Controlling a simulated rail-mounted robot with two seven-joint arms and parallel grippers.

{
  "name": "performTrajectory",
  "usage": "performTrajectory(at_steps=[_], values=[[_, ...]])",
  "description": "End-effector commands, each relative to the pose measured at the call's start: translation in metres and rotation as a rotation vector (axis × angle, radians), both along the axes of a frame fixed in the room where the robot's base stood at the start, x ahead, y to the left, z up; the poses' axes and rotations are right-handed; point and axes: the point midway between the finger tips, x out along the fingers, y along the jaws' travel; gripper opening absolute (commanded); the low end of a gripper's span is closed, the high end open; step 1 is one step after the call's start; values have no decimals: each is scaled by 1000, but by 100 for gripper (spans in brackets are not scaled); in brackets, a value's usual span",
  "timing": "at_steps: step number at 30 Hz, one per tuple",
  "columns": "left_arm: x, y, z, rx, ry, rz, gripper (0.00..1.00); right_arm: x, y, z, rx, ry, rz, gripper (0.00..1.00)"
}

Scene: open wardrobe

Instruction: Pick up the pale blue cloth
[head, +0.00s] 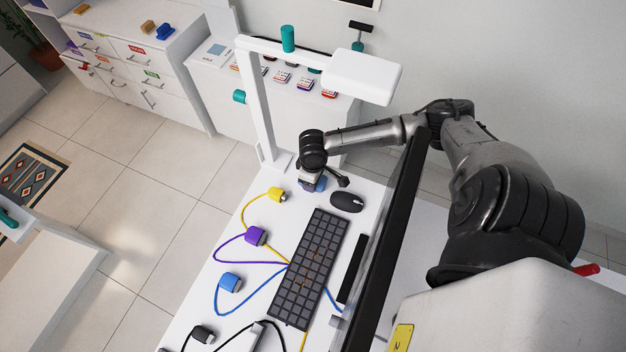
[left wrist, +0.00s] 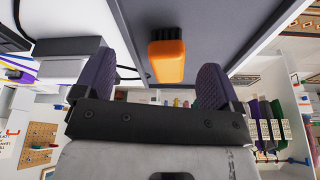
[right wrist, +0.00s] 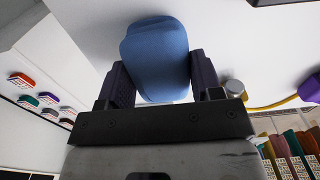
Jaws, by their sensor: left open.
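A rounded, soft-looking blue thing, which I take for the pale blue cloth (right wrist: 158,58), stands between the fingers of my right gripper (right wrist: 160,85) in the right wrist view. It fills the gap, with a finger against each side. In the head view my right gripper (head: 322,181) is low at the far end of the white desk, and a little of the blue cloth (head: 318,185) shows beneath it. Whether the cloth still touches the desk is unclear. My left gripper (left wrist: 155,85) shows only in the left wrist view, open and empty.
A black mouse (head: 347,201) is close beside the right gripper. A keyboard (head: 308,268), yellow (head: 275,194), purple (head: 255,236) and blue (head: 230,282) cable plugs and a monitor (head: 390,240) crowd the desk. A white post (head: 262,110) rises behind.

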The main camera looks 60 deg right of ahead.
Motion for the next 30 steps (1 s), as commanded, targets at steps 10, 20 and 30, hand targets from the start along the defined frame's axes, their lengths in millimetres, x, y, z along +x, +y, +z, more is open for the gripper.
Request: performTrajectory(at_steps=[10,20,30], values=[[0,0,0,1,0,-1,89,0,0,0,0,0,0,35],[0,4,3,12,-1,-8,89,1,-1,28,-2,-3,1,35],[0,4,6,12,-1,-8,89,1,0,83,1,-2,0,35]])
